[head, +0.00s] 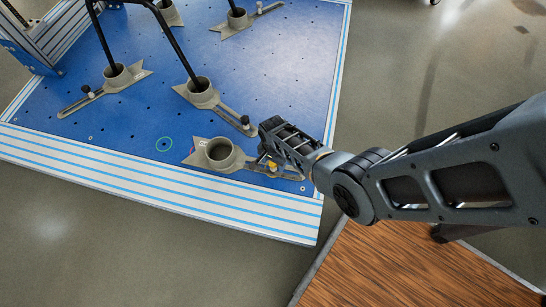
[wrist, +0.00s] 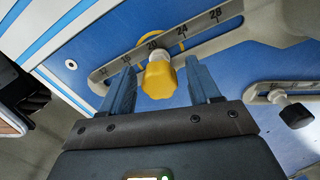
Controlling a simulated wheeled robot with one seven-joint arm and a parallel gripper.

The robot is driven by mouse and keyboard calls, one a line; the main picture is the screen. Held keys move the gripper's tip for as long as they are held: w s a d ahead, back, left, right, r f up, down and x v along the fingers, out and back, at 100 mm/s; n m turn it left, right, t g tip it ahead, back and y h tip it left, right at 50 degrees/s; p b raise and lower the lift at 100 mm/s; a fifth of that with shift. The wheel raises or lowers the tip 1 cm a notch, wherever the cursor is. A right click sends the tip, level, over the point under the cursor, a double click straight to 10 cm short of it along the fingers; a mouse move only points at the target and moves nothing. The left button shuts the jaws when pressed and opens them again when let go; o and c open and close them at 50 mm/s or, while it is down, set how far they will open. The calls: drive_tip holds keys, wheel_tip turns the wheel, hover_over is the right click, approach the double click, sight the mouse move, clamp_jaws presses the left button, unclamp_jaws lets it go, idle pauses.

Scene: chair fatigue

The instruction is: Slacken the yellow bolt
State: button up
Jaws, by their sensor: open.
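The yellow bolt (head: 272,166) sits on the slotted arm of a grey clamp with an empty round cup (head: 219,154) near the front edge of the blue plate. In the wrist view the yellow bolt (wrist: 160,78) has a lobed knob and stands near the 20 mark of the numbered slot. My gripper (head: 268,158) is over the bolt. In the wrist view my gripper (wrist: 160,72) is open, with one finger on each side of the knob and a gap showing on both sides.
The blue plate (head: 130,125) holds several similar clamps with black bolts, some gripping black chair legs (head: 175,45). One black bolt (wrist: 295,115) shows at right in the wrist view. A wooden surface (head: 410,270) lies at lower right.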

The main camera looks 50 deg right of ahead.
drive_tip(key=shift+m, duration=0.4)
drive_tip(key=m, duration=0.4)
drive_tip(key=c, duration=0.6)
drive_tip(key=shift+n, duration=0.7)
drive_tip(key=shift+c, duration=0.2)
drive_tip(key=shift+n, duration=0.7)
